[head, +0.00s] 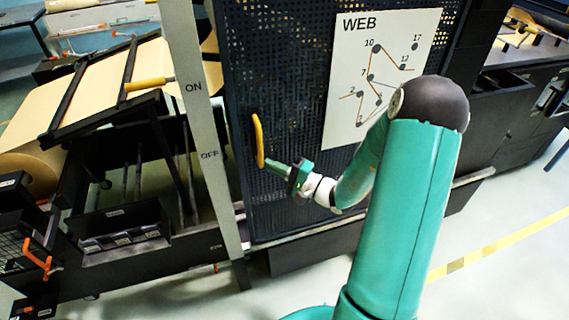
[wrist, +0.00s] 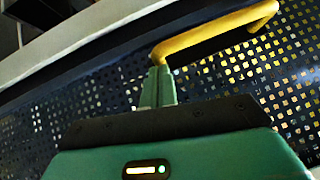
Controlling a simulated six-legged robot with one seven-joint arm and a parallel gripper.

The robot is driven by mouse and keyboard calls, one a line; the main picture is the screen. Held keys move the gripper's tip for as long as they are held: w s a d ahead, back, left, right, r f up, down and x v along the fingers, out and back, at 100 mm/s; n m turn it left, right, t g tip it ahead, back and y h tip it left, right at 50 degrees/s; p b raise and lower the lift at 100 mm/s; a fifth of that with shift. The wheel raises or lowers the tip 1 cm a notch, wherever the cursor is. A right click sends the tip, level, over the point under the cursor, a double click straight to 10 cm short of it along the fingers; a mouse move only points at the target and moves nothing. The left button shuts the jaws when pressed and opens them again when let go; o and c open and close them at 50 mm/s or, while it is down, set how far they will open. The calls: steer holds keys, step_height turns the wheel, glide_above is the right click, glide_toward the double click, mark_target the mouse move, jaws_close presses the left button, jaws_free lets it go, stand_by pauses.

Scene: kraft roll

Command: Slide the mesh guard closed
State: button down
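The mesh guard (head: 290,55) is a dark perforated panel right of a pale upright post. Its yellow handle (head: 258,140) stands upright near the panel's left edge. The handle (wrist: 215,32) runs across the top of the wrist view, and the mesh (wrist: 285,85) fills the space behind. My gripper (head: 269,166) is at the handle's lower end, on its right side. In the wrist view its green fingers (wrist: 158,76) are close together, with their tips at the handle's near end. They look shut against the handle rather than around it; the exact contact is partly hidden.
The post (head: 190,85) marked ON and OFF stands just left of the guard. Left of it are a kraft paper roll (head: 32,170) and an open dark frame. A white WEB sheet (head: 380,70) is on the mesh. Pale floor (head: 480,230) is clear at right.

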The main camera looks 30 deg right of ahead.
steer(key=shift+w+a, duration=0.2)
steer(key=shift+a, duration=1.3)
steer(key=shift+a, duration=0.15)
glide_toward(263, 166)
steer(key=d+f, duration=0.1)
steer(key=d, duration=0.2)
steer(key=d+f, duration=0.1)
steer(key=d, duration=0.1)
steer(key=shift+f, duration=0.4)
